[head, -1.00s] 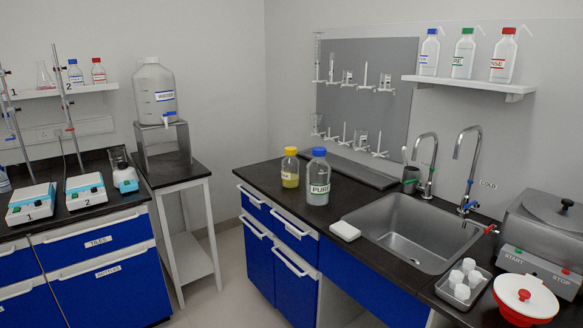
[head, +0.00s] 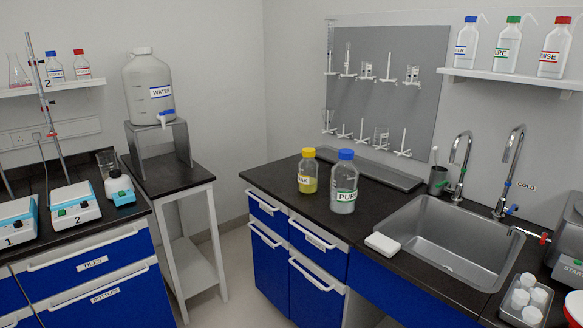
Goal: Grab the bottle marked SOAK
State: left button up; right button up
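A yellow-capped bottle (head: 308,171) with yellowish contents stands upright on the black counter (head: 278,178), near its left end. Its label is partly visible and seems to end in "AK"; the rest is hard to read. Just right of it stands a blue-capped bottle (head: 344,182) labelled PURE, slightly nearer to me and close beside it. Neither of my grippers shows in the head view.
A sink (head: 440,240) lies right of the bottles, with a white block (head: 382,244) at its left edge. A tray of white-capped vials (head: 525,300) sits at lower right. A water carboy (head: 149,88) stands on a stand at left. Floor shows between the benches.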

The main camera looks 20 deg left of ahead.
aim_at(308, 168)
jog(key=i+j, duration=0.15)
jog(key=j, duration=0.15)
jog(key=i+j, duration=0.2)
jog(key=j, duration=0.15)
jog(key=i+j+z, duration=0.1)
jog(key=j, duration=0.2)
jog(key=i+j, duration=0.2)
jog(key=j, duration=0.15)
jog(key=i+j, duration=0.15)
jog(key=j, duration=0.15)
jog(key=z, duration=0.05)
